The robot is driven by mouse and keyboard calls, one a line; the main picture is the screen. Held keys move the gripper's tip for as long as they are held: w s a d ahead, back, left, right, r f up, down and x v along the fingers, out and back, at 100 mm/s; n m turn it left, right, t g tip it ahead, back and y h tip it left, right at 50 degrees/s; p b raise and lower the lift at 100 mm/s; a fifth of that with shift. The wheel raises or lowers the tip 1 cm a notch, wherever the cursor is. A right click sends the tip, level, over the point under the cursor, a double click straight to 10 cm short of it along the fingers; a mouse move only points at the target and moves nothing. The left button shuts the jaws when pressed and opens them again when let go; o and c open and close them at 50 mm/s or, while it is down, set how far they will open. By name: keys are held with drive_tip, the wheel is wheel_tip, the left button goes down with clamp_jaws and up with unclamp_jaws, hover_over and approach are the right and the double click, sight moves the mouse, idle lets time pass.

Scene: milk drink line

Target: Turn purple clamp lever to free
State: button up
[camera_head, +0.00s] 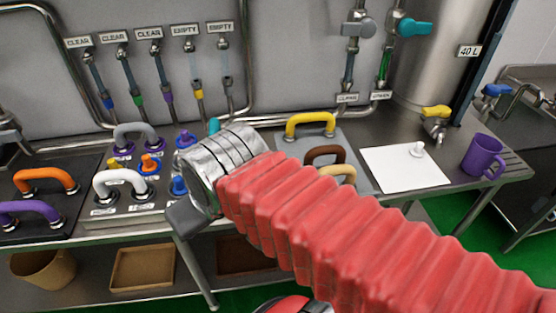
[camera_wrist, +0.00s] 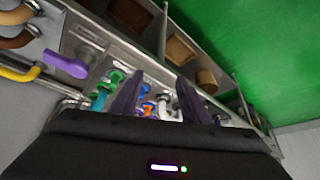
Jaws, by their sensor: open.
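A purple lever (camera_wrist: 66,64), which looks like the clamp lever, lies on the metal bench at the left of the wrist view. In the head view my arm hides that stretch of bench. My gripper (camera_wrist: 158,95) shows as two dark fingers set apart with nothing held between them. It is over the panel of coloured knobs, to the right of the purple lever in the wrist view and apart from it. In the head view the gripper is mostly hidden behind my silver wrist. I cannot tell the lever's set position.
Knobs (camera_head: 150,163) and a white handle (camera_head: 120,184) stand left of my wrist. Yellow (camera_head: 310,121) and brown (camera_head: 325,155) handles stand to the right. A purple handle (camera_head: 30,211) is far left, and a purple mug (camera_head: 480,155) is far right beyond a white sheet (camera_head: 395,172).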

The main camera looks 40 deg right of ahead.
drive_tip(key=shift+o, duration=0.6)
drive_tip(key=shift+w+d+r+m, duration=0.1)
drive_tip(key=shift+w+d+m, duration=0.1)
drive_tip(key=shift+d+m, duration=0.15)
drive_tip(key=w+d+r+m+g+y, duration=0.1)
drive_tip(key=w+d+m+y, duration=0.1)
drive_tip(key=d+m, duration=1)
drive_tip(key=w+d+r+m+g+y, duration=0.1)
drive_tip(key=w+d+r+m+g, duration=0.1)
drive_tip(key=d+m, duration=1)
drive_tip(key=w+d, duration=0.1)
drive_tip(key=d, duration=0.6)
drive_tip(key=shift+w+d+y, duration=0.35)
drive_tip(key=shift+y, duration=0.05)
drive_tip(key=x, duration=1.3)
drive_tip(key=shift+a+f, duration=0.1)
drive_tip(key=shift+f, duration=0.2)
drive_tip(key=shift+c, duration=0.2)
